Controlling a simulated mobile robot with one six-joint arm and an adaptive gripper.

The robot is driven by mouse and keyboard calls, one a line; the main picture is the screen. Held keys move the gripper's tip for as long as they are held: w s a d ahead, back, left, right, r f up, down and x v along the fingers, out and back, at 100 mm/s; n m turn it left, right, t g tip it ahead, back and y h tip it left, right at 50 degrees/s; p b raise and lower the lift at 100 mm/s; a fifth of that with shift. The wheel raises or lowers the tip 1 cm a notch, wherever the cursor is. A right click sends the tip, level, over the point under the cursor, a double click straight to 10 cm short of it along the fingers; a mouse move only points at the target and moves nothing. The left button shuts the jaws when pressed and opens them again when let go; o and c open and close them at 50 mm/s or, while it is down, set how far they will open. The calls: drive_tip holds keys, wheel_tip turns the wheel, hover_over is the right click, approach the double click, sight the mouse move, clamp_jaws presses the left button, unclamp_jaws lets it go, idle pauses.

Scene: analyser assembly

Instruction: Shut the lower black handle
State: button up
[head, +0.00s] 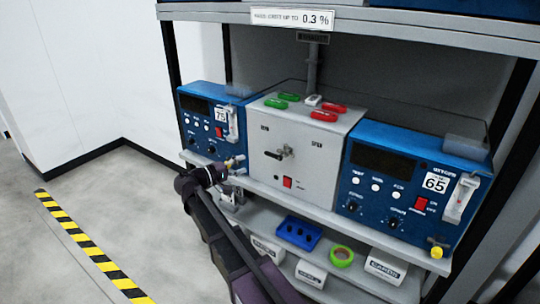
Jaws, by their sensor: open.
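A black handle (273,155) sticks out to the left from a metal valve fitting (287,152) on the front of the grey box. It lies roughly level, between two small printed labels. No second black handle can be made out clearly. My gripper (232,183) is at the end of my dark arm, left of and below the handle, in front of the left blue analyser's lower right corner. It is open, apart from the handle and holds nothing that I can see. Its fingers are small and partly blurred into the background.
The grey box (325,178) stands between the left (200,135) and right (400,200) blue analysers. Green and red handles lie on its top. The lower shelf holds a blue tray (298,233), a green tape roll (341,256) and labelled white boxes. Floor at left is clear.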

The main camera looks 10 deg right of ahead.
sight(269, 155)
drive_tip(key=x, duration=1.1)
drive_tip(key=shift+w+d, duration=0.1)
drive_tip(key=shift+d, duration=0.3)
clamp_jaws()
